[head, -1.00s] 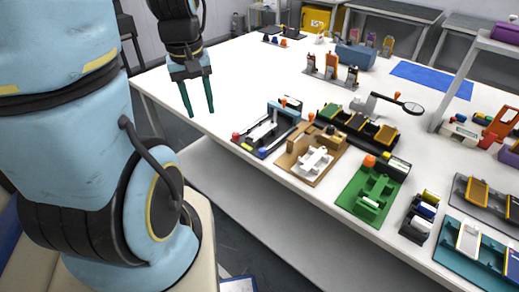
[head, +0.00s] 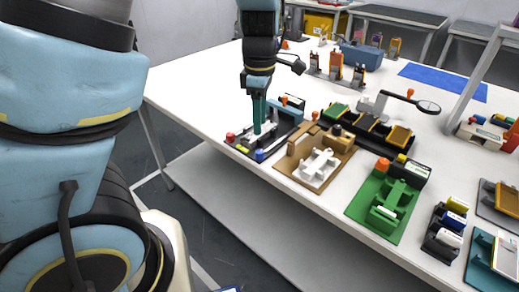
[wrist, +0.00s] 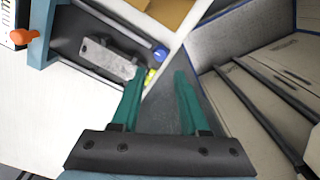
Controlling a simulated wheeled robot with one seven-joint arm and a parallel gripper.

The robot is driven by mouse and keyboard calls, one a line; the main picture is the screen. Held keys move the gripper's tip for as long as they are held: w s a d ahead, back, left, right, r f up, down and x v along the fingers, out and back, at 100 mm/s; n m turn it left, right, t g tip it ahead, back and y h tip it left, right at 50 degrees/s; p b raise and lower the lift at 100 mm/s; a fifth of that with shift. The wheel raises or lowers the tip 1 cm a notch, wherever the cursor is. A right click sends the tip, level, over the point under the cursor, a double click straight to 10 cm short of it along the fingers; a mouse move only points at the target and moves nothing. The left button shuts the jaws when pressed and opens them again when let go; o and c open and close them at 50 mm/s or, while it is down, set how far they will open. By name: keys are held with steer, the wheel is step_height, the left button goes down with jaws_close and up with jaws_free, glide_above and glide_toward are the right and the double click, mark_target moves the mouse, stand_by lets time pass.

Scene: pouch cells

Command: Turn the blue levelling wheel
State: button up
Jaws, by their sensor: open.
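The blue levelling wheel (head: 259,155) is a small round knob at the front right corner of a dark fixture (head: 247,146) near the table's front edge. In the wrist view the blue wheel (wrist: 160,53) shows just beyond my fingertips, above the gap between them. My gripper (head: 259,128) points down over the fixture, up and behind the wheel in the head view. A grey metal piece (wrist: 107,59) lies on the fixture. I cannot tell my fingers' exact height above the fixture.
A red knob (head: 230,137) sits at the fixture's left corner and a yellow-green part (wrist: 151,75) at its front edge. A brown fixture (head: 293,166) stands close on the right, a green one (head: 377,218) beyond. The table's left part (head: 190,95) is clear.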

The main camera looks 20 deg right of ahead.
mark_target(260, 151)
step_height(260, 151, down, 9)
steer(key=shift+f+b, duration=0.1)
steer(key=shift+b, duration=0.25)
jaws_close()
stand_by(0.3)
